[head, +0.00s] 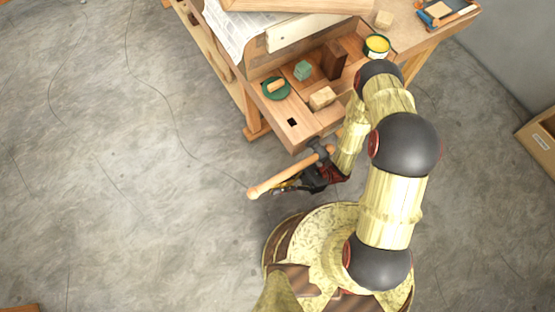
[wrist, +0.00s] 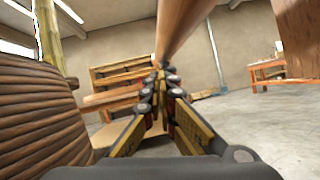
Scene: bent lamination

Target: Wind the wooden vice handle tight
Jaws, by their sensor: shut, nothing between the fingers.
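The wooden vice handle (head: 275,182) is a pale round bar at the bench's front edge, running from lower left up to a dark metal hub (head: 318,148). In the wrist view the handle (wrist: 185,22) comes down from the top towards my fingertips. My gripper (head: 280,187) is beside and partly under the handle's outer half in the head view. In the wrist view the fingers of my gripper (wrist: 159,92) meet at their tips, shut with nothing between them. I cannot tell whether the fingertips touch the handle. The vice jaws are not clearly visible.
The workbench (head: 290,128) holds wood blocks (head: 333,60), a green block (head: 303,70), a green round dish (head: 276,88) and a yellow tin (head: 376,46). A wooden box (head: 540,140) is at the right. The floor (head: 120,180) left of the handle is clear.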

